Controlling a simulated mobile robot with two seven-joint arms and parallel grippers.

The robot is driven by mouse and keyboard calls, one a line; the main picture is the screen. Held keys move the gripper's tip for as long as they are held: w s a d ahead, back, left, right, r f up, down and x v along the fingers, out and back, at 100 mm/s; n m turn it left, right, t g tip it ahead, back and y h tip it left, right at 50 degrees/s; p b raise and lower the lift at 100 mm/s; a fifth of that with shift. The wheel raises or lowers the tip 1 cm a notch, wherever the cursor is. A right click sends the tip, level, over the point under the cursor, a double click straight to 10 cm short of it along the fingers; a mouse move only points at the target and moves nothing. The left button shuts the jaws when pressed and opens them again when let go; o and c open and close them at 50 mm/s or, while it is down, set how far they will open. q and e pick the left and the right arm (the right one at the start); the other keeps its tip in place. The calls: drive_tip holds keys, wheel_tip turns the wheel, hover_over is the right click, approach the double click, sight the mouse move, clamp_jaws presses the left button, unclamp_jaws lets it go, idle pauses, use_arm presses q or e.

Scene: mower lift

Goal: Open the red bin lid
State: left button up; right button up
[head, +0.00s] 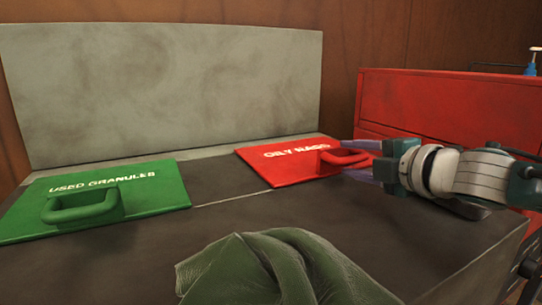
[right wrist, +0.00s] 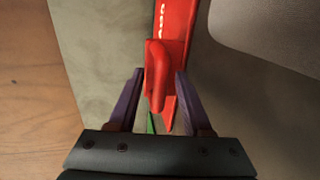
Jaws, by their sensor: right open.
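The red bin lid (head: 290,172), lettered "OILY RAGS", lies flat and closed on the dark top. Its red loop handle (head: 343,157) stands at its right side. My right gripper (head: 354,160) reaches in from the right, its purple fingers open near the handle. In the right wrist view, the handle (right wrist: 157,78) shows between the two open fingers, with a gap visible to the right finger. I cannot tell whether the left finger touches it. The gripper hides part of the lid's right edge in the head view. My left gripper is out of view.
A green lid (head: 150,192) lettered "USED GRANULES", with a loop handle, lies at left. A grey panel (head: 170,85) stands behind both lids. A crumpled green cloth-like thing (head: 275,270) is at the front. A red cabinet (head: 440,105) stands at the right back.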

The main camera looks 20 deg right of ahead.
clamp_jaws()
idle(1.3)
